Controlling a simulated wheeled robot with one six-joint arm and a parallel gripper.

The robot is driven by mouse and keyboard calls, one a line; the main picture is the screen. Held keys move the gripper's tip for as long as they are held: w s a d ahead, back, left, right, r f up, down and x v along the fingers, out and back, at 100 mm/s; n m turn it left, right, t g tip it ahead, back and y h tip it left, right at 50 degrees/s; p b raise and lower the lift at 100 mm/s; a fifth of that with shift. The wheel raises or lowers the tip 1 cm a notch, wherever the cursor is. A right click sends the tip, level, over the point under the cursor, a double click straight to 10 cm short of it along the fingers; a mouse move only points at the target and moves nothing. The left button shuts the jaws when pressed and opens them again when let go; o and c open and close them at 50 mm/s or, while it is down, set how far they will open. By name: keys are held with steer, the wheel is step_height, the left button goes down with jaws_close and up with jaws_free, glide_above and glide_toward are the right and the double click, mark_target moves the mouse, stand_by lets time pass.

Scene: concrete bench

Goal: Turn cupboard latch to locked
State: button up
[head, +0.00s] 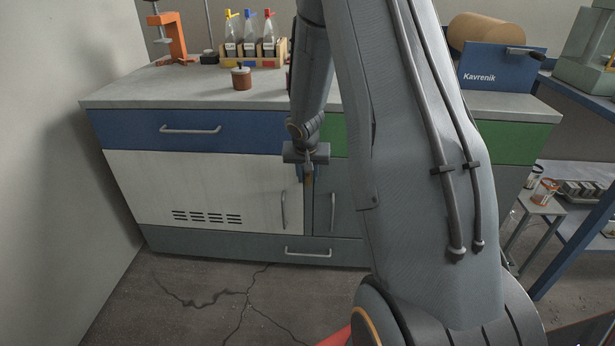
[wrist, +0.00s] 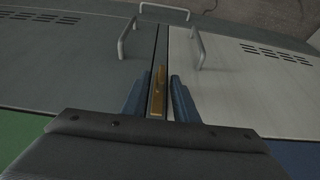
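The brass cupboard latch (wrist: 157,92) sits at the seam between the white door (wrist: 255,85) and the grey door (wrist: 70,65). Its long side runs along the seam in the wrist view. My gripper (wrist: 160,97) is open, with one blue finger on each side of the latch. Small gaps show between fingers and latch, and I cannot tell whether either touches. In the head view my gripper (head: 307,172) is at the top of the seam, and a bit of the latch (head: 309,180) shows below it. The latch's base is partly hidden.
Bar handles stand out from the white door (head: 283,210) and grey door (head: 332,212). A blue drawer (head: 190,130) is above. The worktop holds a bottle rack (head: 253,58), a brown jar (head: 241,78) and an orange clamp (head: 172,38). A blue-framed shelf stands right.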

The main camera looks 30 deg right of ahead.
jaws_close()
steer(key=b, duration=0.3)
steer(key=shift+w+a+f+h, duration=0.1)
steer(key=shift+w+f+h, duration=0.05)
steer(key=shift+h, duration=0.15)
steer(key=shift+g+b, duration=0.3)
steer(key=shift+b, duration=0.25)
steer(key=n+g+h+b, duration=0.1)
steer(key=g+h+b, duration=0.1)
steer(key=h+b, duration=0.1)
steer(key=a+f+n+g+h+b, duration=0.1)
steer(key=n+g+h+b, duration=0.1)
steer(key=h, duration=0.4)
steer(key=n+g+h+b, duration=0.1)
steer(key=g+h+b, duration=0.2)
steer(key=h+b, duration=0.2)
steer(key=shift+w+a+f, duration=0.2)
steer(key=shift+w+f, duration=0.1)
steer(key=shift+n+h, duration=0.3)
